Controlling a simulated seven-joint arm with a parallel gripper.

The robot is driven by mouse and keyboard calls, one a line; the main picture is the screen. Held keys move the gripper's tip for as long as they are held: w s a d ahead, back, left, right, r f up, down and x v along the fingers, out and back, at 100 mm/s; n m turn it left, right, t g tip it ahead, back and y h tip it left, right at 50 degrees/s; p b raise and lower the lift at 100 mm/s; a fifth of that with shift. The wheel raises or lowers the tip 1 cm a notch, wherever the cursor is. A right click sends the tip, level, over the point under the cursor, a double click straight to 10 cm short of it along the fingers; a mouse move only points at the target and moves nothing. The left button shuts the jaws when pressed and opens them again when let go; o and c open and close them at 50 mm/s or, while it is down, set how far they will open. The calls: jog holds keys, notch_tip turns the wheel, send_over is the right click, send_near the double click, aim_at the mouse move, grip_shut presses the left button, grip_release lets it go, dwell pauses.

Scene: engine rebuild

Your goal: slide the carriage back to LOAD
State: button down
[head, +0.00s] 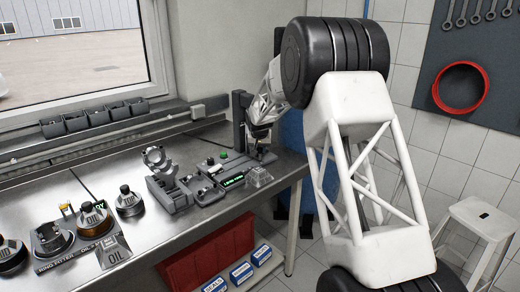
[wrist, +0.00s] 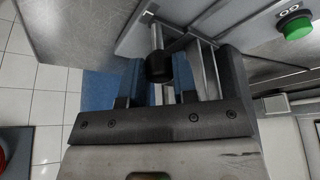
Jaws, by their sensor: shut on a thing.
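A fixture with a dark upright column (head: 239,122) and a flat grey base (head: 215,168) stands at the right end of the steel bench. My gripper (head: 260,140) is low at the fixture's right end, beside the column. In the wrist view my gripper (wrist: 157,90) points at a black round knob (wrist: 159,68) on a metal rod, and the knob sits between the two fingers. It is shut on this knob, which appears to be the carriage's handle. The carriage is mostly hidden by my gripper, and no LOAD mark is readable.
A green button (wrist: 298,28) marked GO is close on the right in the wrist view. A clear box (head: 259,177) stands at the bench's front edge. Open floor lies beyond the bench's right end.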

jog(key=s+a, duration=1.1)
dwell(0.3)
jog(key=shift+s+a, duration=0.1)
jog(key=shift+a, duration=0.05)
jog(key=c, duration=1.1)
grip_release()
jog(key=shift+o, duration=1)
jog(key=v, duration=0.7)
jog(key=shift+r, duration=0.35)
jog(key=shift+s, duration=0.2)
